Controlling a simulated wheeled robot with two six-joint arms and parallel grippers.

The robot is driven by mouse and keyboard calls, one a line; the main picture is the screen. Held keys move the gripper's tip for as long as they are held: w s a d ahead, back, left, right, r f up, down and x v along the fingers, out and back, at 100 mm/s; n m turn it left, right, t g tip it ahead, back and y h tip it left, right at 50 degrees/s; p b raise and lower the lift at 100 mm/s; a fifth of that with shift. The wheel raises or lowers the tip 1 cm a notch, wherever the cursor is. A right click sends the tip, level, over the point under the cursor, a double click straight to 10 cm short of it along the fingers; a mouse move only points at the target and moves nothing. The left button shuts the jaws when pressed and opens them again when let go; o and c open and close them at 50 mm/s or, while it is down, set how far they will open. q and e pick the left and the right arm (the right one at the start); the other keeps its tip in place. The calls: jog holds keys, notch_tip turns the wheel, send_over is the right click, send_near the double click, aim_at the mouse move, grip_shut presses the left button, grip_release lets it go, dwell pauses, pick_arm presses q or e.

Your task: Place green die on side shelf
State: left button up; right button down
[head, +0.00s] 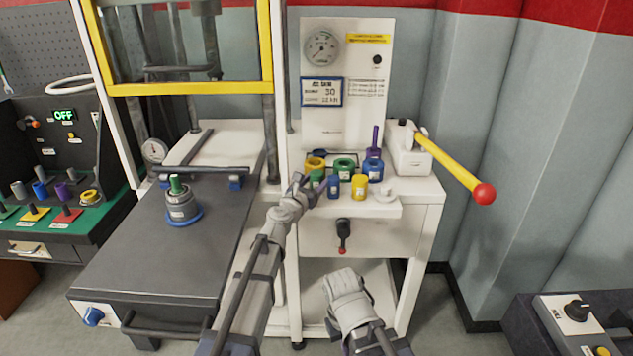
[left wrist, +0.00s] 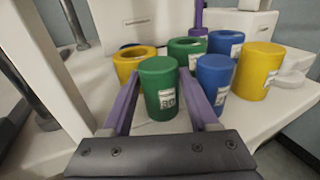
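A small solid green die (left wrist: 160,90) with a white label stands upright on a white shelf (head: 385,208) among other coloured parts. It also shows in the head view (head: 317,177), partly hidden by my left gripper. My left gripper (head: 310,187) reaches in from the front. In the left wrist view its two purple fingers (left wrist: 159,100) are open, one on each side of the green die. I cannot tell whether they touch it. My right arm shows low in the head view, but its fingers cannot be made out. A wider green ring-shaped die (head: 344,163) stands behind.
Blue (head: 333,189) and yellow (head: 359,190) cylinders stand close to the right of the green die. A white upright panel (head: 345,110) rises at the back. A yellow lever (head: 450,160) projects at right.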

pick_arm(q)
jog(key=shift+r, duration=0.2)
jog(key=v, duration=1.2)
jog(key=shift+p, duration=0.45)
